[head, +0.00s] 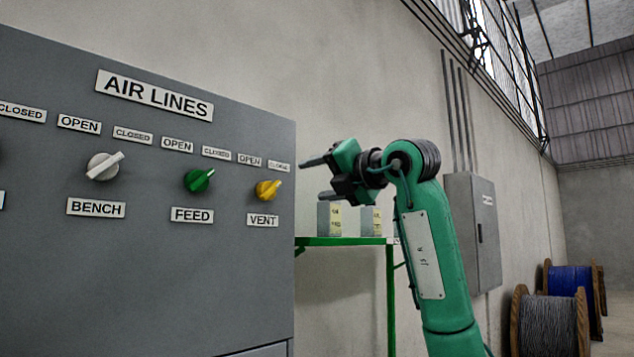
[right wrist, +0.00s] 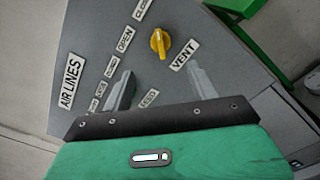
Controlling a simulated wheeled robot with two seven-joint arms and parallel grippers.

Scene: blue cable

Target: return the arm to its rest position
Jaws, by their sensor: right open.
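My right arm (head: 432,240) is green, rises at the right of the head view and bends left at its top. My right gripper (head: 318,179) is open and empty, with its fingers pointing left toward the panel. It is in the air to the right of the grey AIR LINES panel (head: 150,270), apart from the knobs. In the right wrist view the open fingers (right wrist: 160,84) show against the panel, with nothing between them. The yellow VENT knob (head: 268,189) also shows there (right wrist: 160,43). My left gripper is not in view.
The white BENCH knob (head: 103,166), the green FEED knob (head: 199,180) and the VENT knob point up-right toward CLOSED. Small boxes (head: 329,219) stand on a green shelf (head: 345,241) below my gripper. A grey wall cabinet (head: 486,230) and cable spools (head: 547,325) are right.

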